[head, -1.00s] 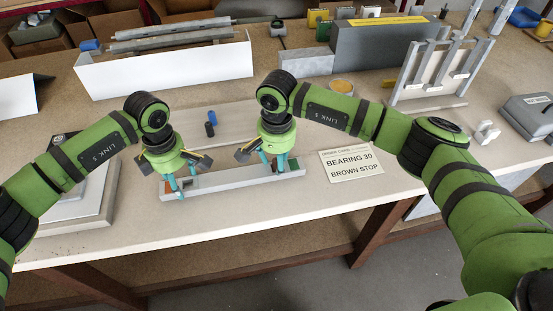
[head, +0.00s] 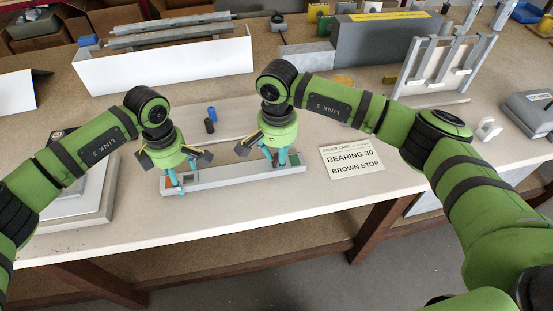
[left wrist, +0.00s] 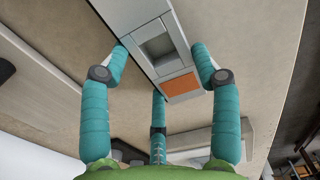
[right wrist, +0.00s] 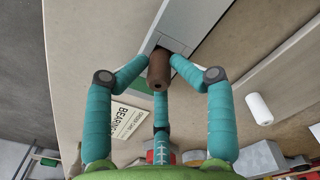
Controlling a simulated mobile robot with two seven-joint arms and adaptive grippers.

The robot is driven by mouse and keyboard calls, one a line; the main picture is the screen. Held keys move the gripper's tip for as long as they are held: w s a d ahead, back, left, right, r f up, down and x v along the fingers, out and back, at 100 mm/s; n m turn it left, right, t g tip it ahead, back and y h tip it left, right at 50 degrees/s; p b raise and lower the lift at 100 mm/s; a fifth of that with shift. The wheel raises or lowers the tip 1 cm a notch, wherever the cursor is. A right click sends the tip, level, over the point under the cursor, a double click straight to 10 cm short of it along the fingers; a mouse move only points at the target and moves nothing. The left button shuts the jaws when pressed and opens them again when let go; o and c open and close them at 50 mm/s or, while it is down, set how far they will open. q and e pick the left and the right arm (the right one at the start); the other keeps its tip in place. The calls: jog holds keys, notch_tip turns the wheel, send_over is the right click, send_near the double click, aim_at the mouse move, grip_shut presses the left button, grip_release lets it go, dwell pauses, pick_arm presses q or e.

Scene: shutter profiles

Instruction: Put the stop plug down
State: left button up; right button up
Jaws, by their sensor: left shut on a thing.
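A long grey profile (head: 230,176) lies along the front of the bench, with an orange patch (left wrist: 180,86) and a square recess near its left end and a green patch (head: 293,158) at its right end. My left gripper (head: 174,188) is shut on the profile's left end, fingers on both sides. My right gripper (head: 276,158) is over the right part of the profile. In the right wrist view the brown stop plug (right wrist: 158,74) sits between its fingertips, in front of a dark slot in the profile. I cannot tell whether the plug touches the profile.
An order card (head: 351,161) reading "BEARING 30 BROWN STOP" lies right of the profile. A blue plug (head: 212,114) and a black plug (head: 209,127) stand behind it. A long white box (head: 165,68), a grey box (head: 385,42) and a metal rack (head: 440,68) stand farther back.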

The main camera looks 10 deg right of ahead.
aim_at(277, 154)
pick_arm(q)
jog(key=shift+f, duration=0.1)
pick_arm(e)
notch_tip(277, 154, up, 11)
pick_arm(q)
jog(key=shift+s+a, duration=0.1)
dwell(0.3)
jog(key=o, duration=1.5)
pick_arm(e)
jog(key=shift+a, duration=0.1)
jog(key=shift+r, duration=0.1)
pick_arm(q)
notch_tip(277, 154, up, 2)
jog(key=shift+r+p, duration=0.1)
jog(key=shift+p, duration=0.45)
jog(key=shift+r+p, duration=1.15)
jog(key=shift+r, duration=1.3)
pick_arm(e)
jog(key=shift+r, duration=1.6)
